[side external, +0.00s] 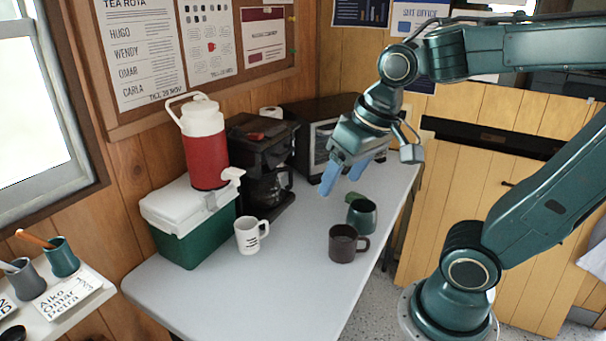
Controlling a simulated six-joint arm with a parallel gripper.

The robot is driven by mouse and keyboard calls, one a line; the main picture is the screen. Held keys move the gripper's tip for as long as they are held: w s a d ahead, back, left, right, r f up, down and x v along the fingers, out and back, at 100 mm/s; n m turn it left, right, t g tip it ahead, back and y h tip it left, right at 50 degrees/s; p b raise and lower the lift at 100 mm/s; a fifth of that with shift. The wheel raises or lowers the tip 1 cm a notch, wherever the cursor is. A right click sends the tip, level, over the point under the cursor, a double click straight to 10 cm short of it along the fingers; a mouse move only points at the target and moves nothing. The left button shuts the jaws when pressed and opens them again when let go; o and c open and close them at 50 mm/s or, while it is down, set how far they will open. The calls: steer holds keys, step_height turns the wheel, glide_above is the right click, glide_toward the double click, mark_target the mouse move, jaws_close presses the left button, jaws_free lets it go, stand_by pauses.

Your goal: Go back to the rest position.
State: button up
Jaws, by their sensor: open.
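My gripper (345,174) is open and empty, with its blue fingers pointing down above the far part of the grey table (290,290). A dark green mug (362,217) stands on the table below and a little right of the fingers. A small green object (353,197) lies just behind that mug; I cannot tell what it is. A dark brown mug (343,244) stands nearer the camera. A white mug (249,236) with dark print stands to the left. The fingers appear apart from all of these.
A green cooler box (190,238) with a red and white jug (205,147) on its lid stands at the left. A black coffee maker (263,165) and a toaster oven (325,135) stand at the back. The near part of the table is clear.

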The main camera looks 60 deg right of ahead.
steer(key=shift+s+a+r+n+t, duration=0.15)
steer(key=shift+s+n+t, duration=0.1)
steer(key=shift+s+n, duration=0.4)
steer(key=shift+s+a+r+n+t, duration=0.15)
steer(key=shift+s+n, duration=0.25)
steer(key=shift+s, duration=0.45)
steer(key=shift+s+a+n+t, duration=0.2)
steer(key=shift+s+n+t, duration=0.1)
steer(key=shift+s+n, duration=0.35)
